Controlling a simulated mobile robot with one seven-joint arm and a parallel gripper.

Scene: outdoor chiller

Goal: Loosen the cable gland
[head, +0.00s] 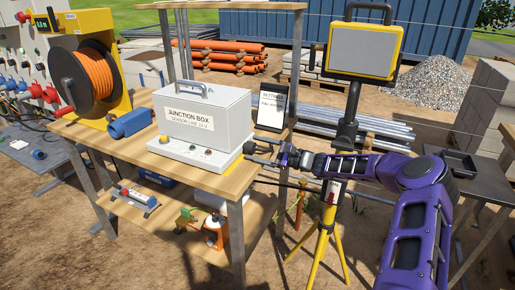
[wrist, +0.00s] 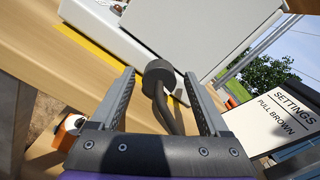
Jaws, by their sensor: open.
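The junction box (head: 200,122) is a light grey box with a top handle, standing on a wooden bench. The cable gland (wrist: 159,72) is a dark round fitting on the box's side, with a dark cable (wrist: 163,108) bending down from it. My gripper (head: 252,150) reaches the right side of the box from the right. In the wrist view my gripper (wrist: 159,75) is open, one finger on each side of the gland, with gaps visible between the fingers and the gland. In the head view the gland is too small to make out clearly.
A sign reading "Settings" (wrist: 278,110) stands close on the right; it also shows in the head view (head: 271,104). An orange cable reel (head: 90,75) and blue connector (head: 130,122) are on the bench's left. A yellow tripod lamp (head: 362,50) stands behind my arm.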

